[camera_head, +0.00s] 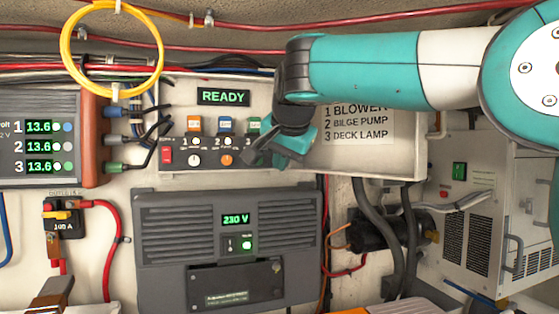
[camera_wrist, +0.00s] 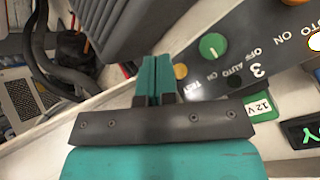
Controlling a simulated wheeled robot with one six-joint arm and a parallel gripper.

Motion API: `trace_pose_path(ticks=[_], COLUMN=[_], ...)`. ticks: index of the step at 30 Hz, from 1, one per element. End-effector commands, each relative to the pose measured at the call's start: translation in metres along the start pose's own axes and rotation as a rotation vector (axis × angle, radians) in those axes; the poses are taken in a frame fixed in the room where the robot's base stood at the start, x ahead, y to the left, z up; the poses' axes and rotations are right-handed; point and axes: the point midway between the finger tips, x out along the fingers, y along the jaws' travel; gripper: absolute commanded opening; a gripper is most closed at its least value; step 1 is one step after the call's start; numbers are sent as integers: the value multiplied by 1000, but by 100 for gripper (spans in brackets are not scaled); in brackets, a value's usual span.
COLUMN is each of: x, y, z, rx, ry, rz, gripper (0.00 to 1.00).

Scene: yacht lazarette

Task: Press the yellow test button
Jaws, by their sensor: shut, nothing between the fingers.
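The yellow test button (camera_wrist: 181,71) shows in the wrist view, a small round yellow cap beside the word TEST on the dark panel strip. In the head view I cannot make it out; my gripper covers that part of the panel. My gripper (camera_head: 262,154) is in front of the right part of the switch panel in the head view. In the wrist view my gripper's teal fingers (camera_wrist: 154,62) are shut and empty, and appear just left of the button. I cannot tell whether they touch anything.
A green knob (camera_wrist: 212,46) sits close to the button. The switch panel (camera_head: 228,96) has a READY display, a red switch (camera_head: 166,155), a white knob (camera_head: 194,160) and an orange knob (camera_head: 227,160). A grey 230 V unit (camera_head: 170,250) is below; cables hang to the right.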

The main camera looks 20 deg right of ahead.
Motion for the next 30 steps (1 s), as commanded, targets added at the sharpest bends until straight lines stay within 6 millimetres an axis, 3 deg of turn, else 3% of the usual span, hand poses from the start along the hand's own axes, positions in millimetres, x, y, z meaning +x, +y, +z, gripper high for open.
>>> trace_pose_path(ticks=[30], x=[6], y=[-5], z=[-5], rx=[0], ry=[0], rz=[0], gripper=[0])
